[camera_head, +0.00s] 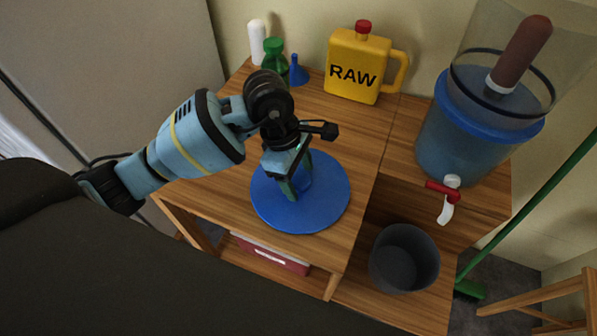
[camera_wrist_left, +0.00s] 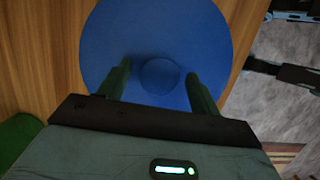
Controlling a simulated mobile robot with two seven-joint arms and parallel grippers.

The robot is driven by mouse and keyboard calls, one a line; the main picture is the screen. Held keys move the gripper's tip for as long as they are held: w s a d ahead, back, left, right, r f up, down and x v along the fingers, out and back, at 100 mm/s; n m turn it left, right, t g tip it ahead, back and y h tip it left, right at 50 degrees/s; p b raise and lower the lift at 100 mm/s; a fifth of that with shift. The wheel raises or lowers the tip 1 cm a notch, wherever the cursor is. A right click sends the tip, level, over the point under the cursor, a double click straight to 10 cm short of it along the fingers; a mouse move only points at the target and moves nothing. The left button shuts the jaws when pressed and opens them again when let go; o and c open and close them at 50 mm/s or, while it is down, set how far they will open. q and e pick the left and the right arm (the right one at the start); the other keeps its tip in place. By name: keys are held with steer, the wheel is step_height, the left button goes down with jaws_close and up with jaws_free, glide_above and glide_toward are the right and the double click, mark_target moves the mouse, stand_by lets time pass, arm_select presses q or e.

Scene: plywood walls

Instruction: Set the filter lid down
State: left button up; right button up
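The filter lid (camera_head: 325,208) is a round blue disc with a small knob. It looks flat on the wooden table top, close to the front edge. My left gripper (camera_head: 292,192) points down at the middle of the lid. In the left wrist view, its two green fingers (camera_wrist_left: 158,82) stand on either side of the lid's knob (camera_wrist_left: 160,74), with a gap showing at each side. The gripper is open. The filter (camera_head: 462,140) at the right has no lid on it; its top is open, with a brown cylinder inside. My right gripper is not in view.
A yellow RAW jug (camera_head: 357,70) stands behind the lid. A white bottle (camera_head: 257,40), a green object (camera_head: 273,55) and a blue funnel (camera_head: 298,72) stand at the back left. A dark bucket (camera_head: 404,258) sits lower, under the red tap (camera_head: 443,188). Table space left of the lid is clear.

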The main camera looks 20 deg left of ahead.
arm_select(q)
steer(key=v, duration=1.2)
steer(key=shift+r+p, duration=0.2)
steer(key=shift+p, duration=0.1)
